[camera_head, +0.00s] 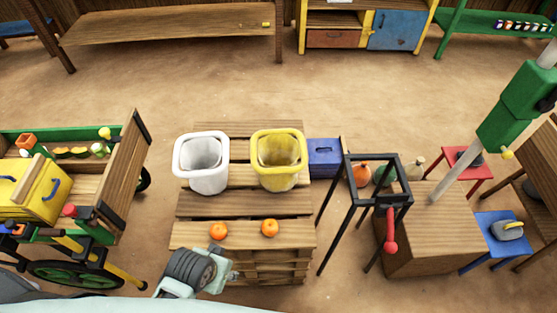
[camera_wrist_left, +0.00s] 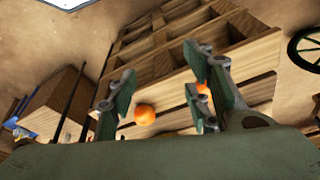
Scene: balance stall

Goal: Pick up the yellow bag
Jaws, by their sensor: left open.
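The yellow bag (camera_head: 278,178), open at the top and shaped like a bin, stands upright on the wooden pallet stack (camera_head: 245,205). A similar white bag (camera_head: 203,178) stands to its left, apart from it. My left gripper (camera_head: 234,274) is at the pallet's front edge, nearer to me than the yellow bag and away from it. In the left wrist view its fingers (camera_wrist_left: 165,88) are spread and nothing is held between them. The yellow bag is not seen in that view. My right gripper is in neither view.
Two oranges (camera_head: 218,231) (camera_head: 269,228) lie on the pallet's near boards, between my left gripper and the bags. A blue box (camera_head: 325,160) and a black metal frame (camera_head: 351,192) stand to the right. A cart (camera_head: 128,165) stands at the left.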

